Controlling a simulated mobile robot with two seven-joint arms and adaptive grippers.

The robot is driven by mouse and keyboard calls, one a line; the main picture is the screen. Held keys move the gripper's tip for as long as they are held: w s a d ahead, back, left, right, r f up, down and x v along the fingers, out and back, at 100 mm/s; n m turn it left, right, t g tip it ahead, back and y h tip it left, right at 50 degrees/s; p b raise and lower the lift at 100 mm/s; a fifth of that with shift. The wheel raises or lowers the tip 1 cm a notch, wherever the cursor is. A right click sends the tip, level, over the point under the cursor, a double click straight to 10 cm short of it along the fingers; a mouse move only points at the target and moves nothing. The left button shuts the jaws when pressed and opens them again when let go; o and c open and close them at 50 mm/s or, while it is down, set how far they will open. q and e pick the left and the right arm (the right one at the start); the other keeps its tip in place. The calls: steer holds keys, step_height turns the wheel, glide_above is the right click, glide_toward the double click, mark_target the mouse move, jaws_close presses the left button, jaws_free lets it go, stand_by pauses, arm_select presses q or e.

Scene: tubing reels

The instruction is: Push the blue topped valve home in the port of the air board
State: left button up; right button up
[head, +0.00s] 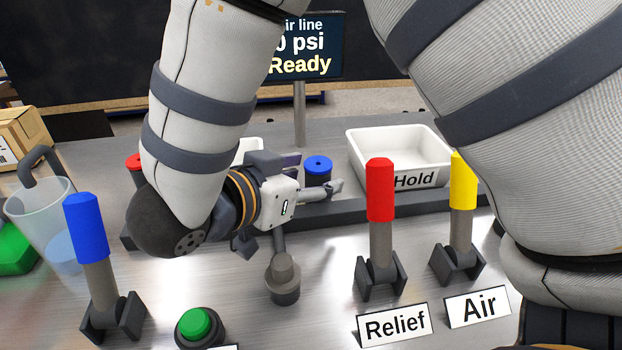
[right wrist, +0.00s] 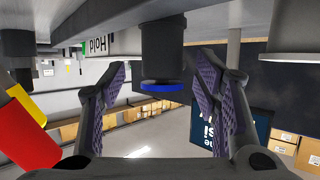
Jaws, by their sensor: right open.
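The blue topped valve (head: 318,165) stands upright behind the centre of the bench, a dark cylinder with a blue cap. In the right wrist view, which looks upside down, the valve (right wrist: 163,50) is between the two finger pads. My right gripper (head: 316,181) reaches in from the left at the valve's height. It is open, with a finger on either side of the valve; a gap shows on the left side in the wrist view. The dark board (head: 350,209) runs along there. My left gripper is not in view.
A white Hold tray (head: 397,150) stands right of the valve. Red (head: 380,190) and yellow (head: 463,180) levers stand in front of it, with a blue lever (head: 86,225) and green button (head: 194,322) at left. A red topped part (head: 133,161) is partly behind my arm.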

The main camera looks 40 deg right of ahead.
mark_target(318, 168)
steer(key=x, duration=0.3)
steer(key=shift+w, duration=0.15)
steer(key=c, duration=1.3)
